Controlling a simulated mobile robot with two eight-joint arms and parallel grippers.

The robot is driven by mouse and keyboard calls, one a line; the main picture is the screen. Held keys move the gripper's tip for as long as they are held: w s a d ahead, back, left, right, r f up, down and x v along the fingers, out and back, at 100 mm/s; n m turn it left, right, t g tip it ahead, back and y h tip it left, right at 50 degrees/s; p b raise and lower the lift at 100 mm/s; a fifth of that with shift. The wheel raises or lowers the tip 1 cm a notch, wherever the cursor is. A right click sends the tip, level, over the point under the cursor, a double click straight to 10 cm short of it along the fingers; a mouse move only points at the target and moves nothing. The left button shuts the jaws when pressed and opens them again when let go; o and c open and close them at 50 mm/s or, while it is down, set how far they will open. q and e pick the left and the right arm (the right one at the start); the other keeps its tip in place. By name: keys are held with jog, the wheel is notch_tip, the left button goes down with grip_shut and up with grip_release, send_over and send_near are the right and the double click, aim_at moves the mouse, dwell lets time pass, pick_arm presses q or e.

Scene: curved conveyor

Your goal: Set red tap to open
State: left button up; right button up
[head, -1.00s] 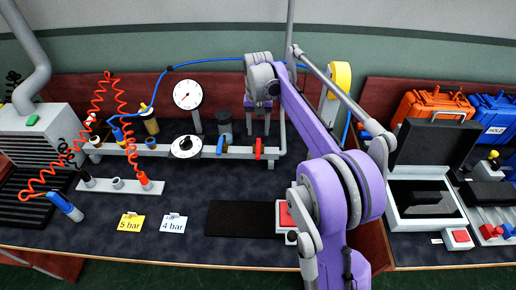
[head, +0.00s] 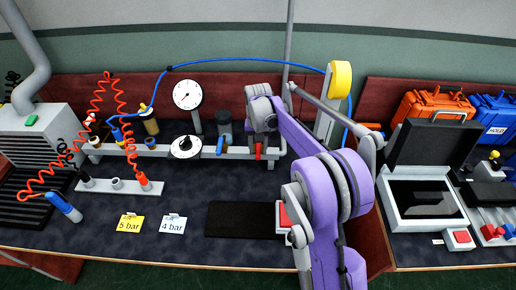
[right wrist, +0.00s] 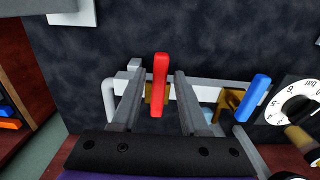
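The red tap (head: 258,151) sits at the right end of the grey pipe on the bench, and its handle points across the pipe. In the right wrist view the red tap (right wrist: 160,85) stands between the two fingers of my right gripper (right wrist: 156,72), with a visible gap on each side. My right gripper (head: 264,130) is open and comes down from above and behind the tap in the head view. Its fingers are partly hidden there. My left gripper is not in view.
A blue tap (head: 220,145) is left of the red one on the same grey pipe (head: 240,154). A black-and-white dial (head: 186,147) and a gauge (head: 187,94) stand farther left.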

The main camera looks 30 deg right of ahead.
grip_shut()
dwell(1.2)
